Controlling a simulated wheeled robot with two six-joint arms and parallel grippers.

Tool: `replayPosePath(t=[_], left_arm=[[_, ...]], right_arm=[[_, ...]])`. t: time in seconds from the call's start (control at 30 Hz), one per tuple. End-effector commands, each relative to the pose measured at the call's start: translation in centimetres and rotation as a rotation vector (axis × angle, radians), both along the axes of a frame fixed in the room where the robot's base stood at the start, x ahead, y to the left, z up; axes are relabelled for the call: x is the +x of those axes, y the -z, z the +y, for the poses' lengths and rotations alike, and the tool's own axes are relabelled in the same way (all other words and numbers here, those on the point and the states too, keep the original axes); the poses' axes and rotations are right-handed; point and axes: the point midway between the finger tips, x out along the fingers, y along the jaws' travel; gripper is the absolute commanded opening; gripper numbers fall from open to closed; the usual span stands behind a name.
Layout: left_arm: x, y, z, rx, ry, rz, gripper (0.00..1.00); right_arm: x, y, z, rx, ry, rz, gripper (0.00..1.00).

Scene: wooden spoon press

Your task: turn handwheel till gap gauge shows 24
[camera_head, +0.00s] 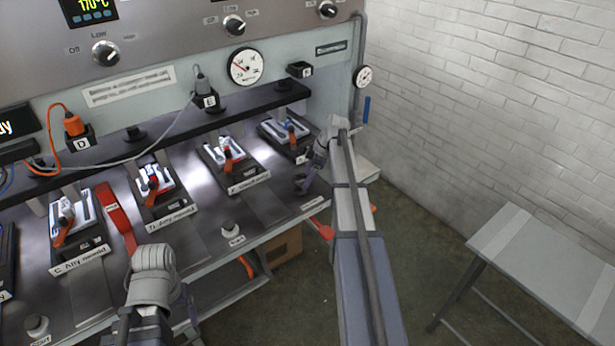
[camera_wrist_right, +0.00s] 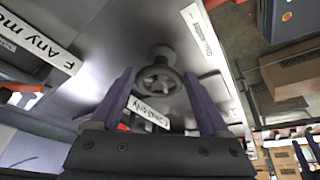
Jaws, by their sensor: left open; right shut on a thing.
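A small dark handwheel (camera_head: 300,183) sits at the right end of the metal bench. It shows close up in the right wrist view (camera_wrist_right: 158,84), with a round hub and rim. My right gripper (camera_head: 313,172) is at the handwheel, with its two purple fingers (camera_wrist_right: 159,84) on opposite sides of the rim, shut on it. A large round dial (camera_head: 245,66) with a red needle is on the back panel; a smaller dial (camera_head: 363,76) is on the right post. I cannot tell which is the gap gauge or read 24 on either. My left gripper (camera_head: 184,304) is open over the front edge, partly hidden by its wrist.
Several clamp fixtures with orange handles stand along the bench, such as one near the handwheel (camera_head: 284,130). A red lever (camera_head: 117,216) lies between two left fixtures. A grey side table (camera_head: 550,255) stands right. The floor between is clear.

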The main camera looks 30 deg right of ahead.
Motion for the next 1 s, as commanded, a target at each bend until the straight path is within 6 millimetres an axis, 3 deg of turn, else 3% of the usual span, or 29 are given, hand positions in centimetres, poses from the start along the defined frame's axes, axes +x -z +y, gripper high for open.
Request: replayPosePath(t=[0.17,0.2,0.37,0.73,1.0], left_arm=[[0.0,0.0,0.0,0.0,0.0,0.0,0.76],[0.0,0.0,0.0,0.0,0.0,0.0,0.76],[0.0,0.0,0.0,0.0,0.0,0.0,0.76],[0.0,-0.4,0.0,0.0,0.0,0.0,0.76],[0.0,-2.7,0.0,0.0,0.0,0.0,0.76]], right_arm=[[0.0,0.0,0.1,0.001,-0.001,-0.001,0.24],[0.0,0.0,0.1,0.002,0.0,-0.001,0.81],[0.0,0.0,0.1,0.001,0.0,-0.001,0.99],[-0.1,-0.4,-0.1,0.0,0.001,0.0,1.0],[-0.6,-2.7,-0.6,0.0,0.001,0.0,1.0]])
